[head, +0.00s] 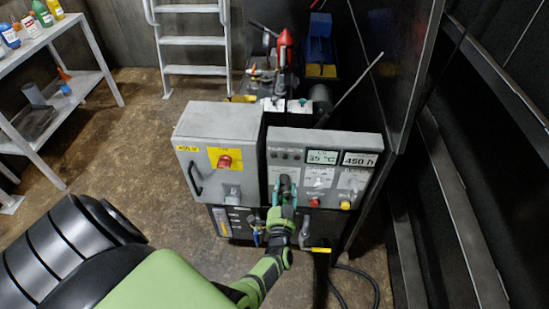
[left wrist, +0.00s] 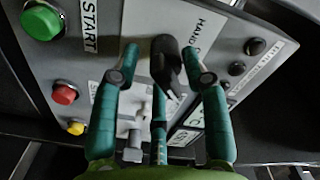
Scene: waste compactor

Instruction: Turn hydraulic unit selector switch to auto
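The hydraulic unit's control panel (head: 325,150) faces me, with two displays reading 35 °C and 450 h. My left gripper (head: 284,182) is at its left part and hides the switch there. In the left wrist view, a black selector switch (left wrist: 164,58) stands on a white plate with the partly visible label "HAND" (left wrist: 206,24). The green fingers of my left gripper (left wrist: 160,68) are spread on both sides of the switch. The right-hand finger is close to it; I cannot tell whether it touches. The "AUTO" label cannot be made out. My right gripper is not in view.
A green START button (left wrist: 42,21), a red button (left wrist: 64,94) and a yellow button (left wrist: 75,128) sit beside the switch. A grey box with a red knob (head: 224,161) adjoins the panel. A shelf (head: 75,97) stands at left and a ladder (head: 192,41) behind.

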